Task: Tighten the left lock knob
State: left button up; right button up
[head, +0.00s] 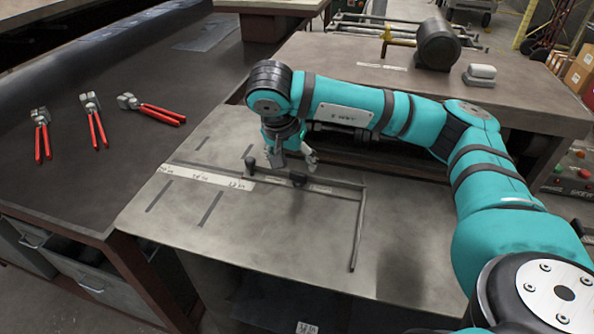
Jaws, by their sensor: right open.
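The left lock knob (251,164) is a small dark knob standing at the left end of a thin bar on the grey metal table. A second dark knob (299,178) sits further right along the same bar. My right gripper (293,162) is open and points down, just above and to the right of the left knob and above the second knob. It looks empty and apart from both knobs, though the exact gap is hard to tell. My left gripper is not in view.
A pale scale strip (205,177) and dark slots mark the table (300,230). A thin rod (357,235) runs toward the front. Several red-handled pliers (94,122) lie on the dark bench at left.

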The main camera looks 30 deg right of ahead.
aim_at(297, 173)
jog(key=x, duration=0.6)
jog(key=shift+c, duration=0.5)
jog(key=c, duration=1.1)
jog(key=shift+o, duration=0.2)
jog(key=shift+f+m+g, duration=0.1)
jog(key=shift+m+g, duration=0.2)
jog(key=shift+m, duration=0.3)
jog(key=o, duration=1.2)
jog(key=shift+c, duration=0.2)
jog(key=v, duration=1.2)
jog(key=shift+a, duration=0.2)
